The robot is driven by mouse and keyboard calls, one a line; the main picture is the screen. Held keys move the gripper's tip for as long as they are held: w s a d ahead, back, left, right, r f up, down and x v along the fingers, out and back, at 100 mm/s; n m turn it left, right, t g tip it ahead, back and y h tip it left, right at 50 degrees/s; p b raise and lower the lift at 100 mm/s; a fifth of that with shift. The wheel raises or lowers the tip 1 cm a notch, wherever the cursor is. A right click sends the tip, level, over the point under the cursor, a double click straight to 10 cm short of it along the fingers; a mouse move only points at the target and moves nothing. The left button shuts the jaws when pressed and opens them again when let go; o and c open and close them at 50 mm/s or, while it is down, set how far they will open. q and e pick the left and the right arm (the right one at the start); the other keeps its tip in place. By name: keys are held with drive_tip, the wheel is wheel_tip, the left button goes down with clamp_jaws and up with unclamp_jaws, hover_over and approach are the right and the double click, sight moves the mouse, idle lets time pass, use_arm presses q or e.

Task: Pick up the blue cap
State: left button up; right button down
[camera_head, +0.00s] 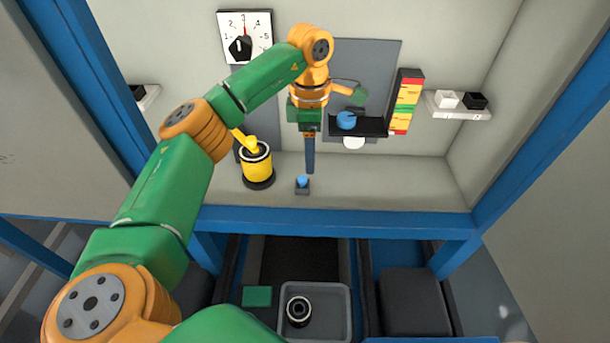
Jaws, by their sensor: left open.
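Two small blue things could be the blue cap, and I cannot tell which one it is. One small blue piece (302,181) sits on a small dark block on the grey shelf. A larger rounded blue piece (346,120) rests on the black ledge at the back wall. My left gripper (309,171) points down, open, just above and slightly right of the small blue piece on the block. Its fingers show edge-on, and nothing is seen between them. I cannot tell whether it touches the block.
A yellow-and-black container (256,165) stands left of the gripper. The black ledge (372,127) juts out to the right, beside a red-yellow-green stack light (406,102). A grey bin (330,293) with a black ring sits below. The shelf's right part is clear.

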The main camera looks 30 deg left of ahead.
sight(302, 178)
use_arm(q)
drive_tip(key=f, duration=0.2)
drive_tip(key=a+f, duration=0.1)
drive_tip(key=f, duration=0.1)
drive_tip(key=s+f+p, duration=0.1)
drive_tip(key=f, duration=0.1)
drive_tip(key=shift+a+f, duration=0.2)
drive_tip(key=shift+a, duration=0.05)
drive_tip(key=shift+w+f, duration=0.15)
drive_tip(key=shift+f, duration=0.05)
clamp_jaws()
